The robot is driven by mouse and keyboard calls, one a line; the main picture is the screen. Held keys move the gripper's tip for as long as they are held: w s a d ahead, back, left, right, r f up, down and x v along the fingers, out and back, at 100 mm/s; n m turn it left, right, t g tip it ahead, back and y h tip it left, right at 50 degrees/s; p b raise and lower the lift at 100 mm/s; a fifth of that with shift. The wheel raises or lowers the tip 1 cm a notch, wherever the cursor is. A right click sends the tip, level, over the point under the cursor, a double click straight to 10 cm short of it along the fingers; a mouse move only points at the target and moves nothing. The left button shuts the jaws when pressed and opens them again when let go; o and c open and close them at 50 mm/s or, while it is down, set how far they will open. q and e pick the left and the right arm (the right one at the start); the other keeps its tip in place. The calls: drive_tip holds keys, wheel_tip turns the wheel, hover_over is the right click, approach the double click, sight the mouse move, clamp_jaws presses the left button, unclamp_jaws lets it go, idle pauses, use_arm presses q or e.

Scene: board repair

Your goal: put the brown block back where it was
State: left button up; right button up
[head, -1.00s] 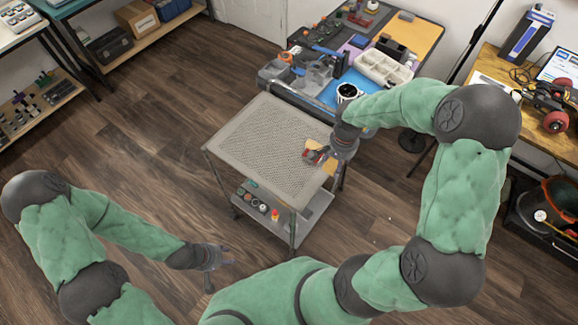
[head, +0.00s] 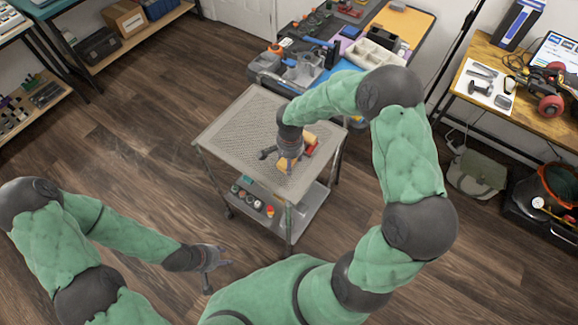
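A mesh-topped cart (head: 240,125) stands in front of me in the head view. Near the right edge of its top lie a tan-orange piece (head: 309,138) and a red piece (head: 311,150), close together. I cannot tell whether the tan-orange piece is the brown block. My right gripper (head: 278,162) is low over the cart top, just left of these pieces, with its fingers spread. A small yellowish patch shows by its fingers; what it is cannot be told. My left gripper (head: 218,275) is open and empty, left of the cart's front.
The cart's lower shelf (head: 300,212) holds several small round items. Floor at left is clear.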

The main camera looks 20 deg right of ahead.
drive_tip(key=shift+w+a+f+b, duration=0.15)
drive_tip(key=shift+f+b, duration=0.4)
drive_tip(key=shift+f, duration=1.15)
drive_tip(key=shift+f, duration=0.1)
drive_tip(key=o, duration=1)
drive_tip(key=shift+r, duration=0.45)
wheel_tip(320, 180, up, 11)
drive_tip(key=p, duration=0.3)
drive_tip(key=shift+r, duration=0.15)
